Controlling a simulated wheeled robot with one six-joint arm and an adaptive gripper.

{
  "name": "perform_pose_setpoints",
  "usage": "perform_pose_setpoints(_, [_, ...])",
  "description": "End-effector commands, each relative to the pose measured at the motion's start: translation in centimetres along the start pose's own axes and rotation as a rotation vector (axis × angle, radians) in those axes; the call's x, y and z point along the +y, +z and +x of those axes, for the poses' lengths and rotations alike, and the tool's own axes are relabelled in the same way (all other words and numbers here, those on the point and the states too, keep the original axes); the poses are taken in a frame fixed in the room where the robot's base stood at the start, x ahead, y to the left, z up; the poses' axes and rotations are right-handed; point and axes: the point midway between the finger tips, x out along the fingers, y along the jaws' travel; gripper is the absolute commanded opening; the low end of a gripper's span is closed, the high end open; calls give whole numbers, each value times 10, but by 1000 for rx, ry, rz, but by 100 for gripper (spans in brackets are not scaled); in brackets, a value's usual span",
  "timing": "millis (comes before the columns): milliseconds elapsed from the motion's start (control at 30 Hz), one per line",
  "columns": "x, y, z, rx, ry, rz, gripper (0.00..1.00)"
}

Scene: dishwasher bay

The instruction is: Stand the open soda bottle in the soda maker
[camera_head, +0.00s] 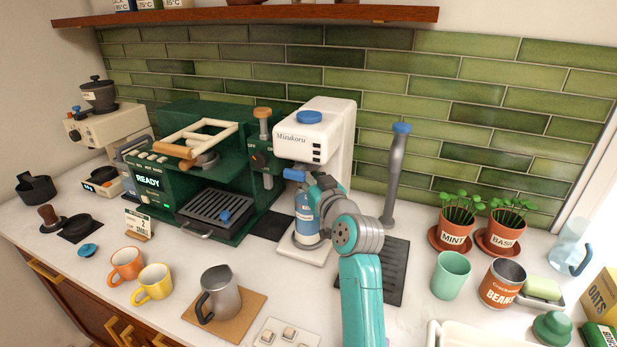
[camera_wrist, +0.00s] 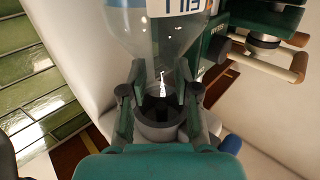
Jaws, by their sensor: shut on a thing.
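The white soda maker (camera_head: 318,135) with a blue button on top stands against the tiled wall in the head view. The clear soda bottle (camera_head: 304,227) with a blue and white label is upright under its head, above or on its base; I cannot tell whether it touches the base. My gripper (camera_head: 308,186) is shut on the bottle's neck. In the wrist view my gripper's fingers (camera_wrist: 160,96) lie on both sides of the neck, below the bottle's clear shoulder (camera_wrist: 160,42) in the picture. My arm partly hides the bottle and the soda maker's base.
A green coffee machine (camera_head: 185,160) stands left of the soda maker. A dark drip mat (camera_head: 392,270) and a grey tap column with a blue top (camera_head: 393,170) are to the right. A blue cap (camera_head: 88,250), mugs and a steel jug (camera_head: 220,293) stand at the front left.

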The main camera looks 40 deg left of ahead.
Motion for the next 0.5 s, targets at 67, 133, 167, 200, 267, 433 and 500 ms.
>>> perform_pose_setpoints(67, [0, 1, 0, 1, 0, 0, 0])
perform_pose_setpoints(133, [0, 2, 0, 1, 0, 0, 0])
perform_pose_setpoints(167, [0, 2, 0, 1, 0, 0, 0])
perform_pose_setpoints(200, [0, 2, 0, 1, 0, 0, 0])
perform_pose_setpoints(267, [0, 2, 0, 1, 0, 0, 0])
perform_pose_setpoints(433, [0, 4, 0, 1, 0, 0, 0])
perform_pose_setpoints(500, [0, 5, 0, -1, 0, 0, 38])
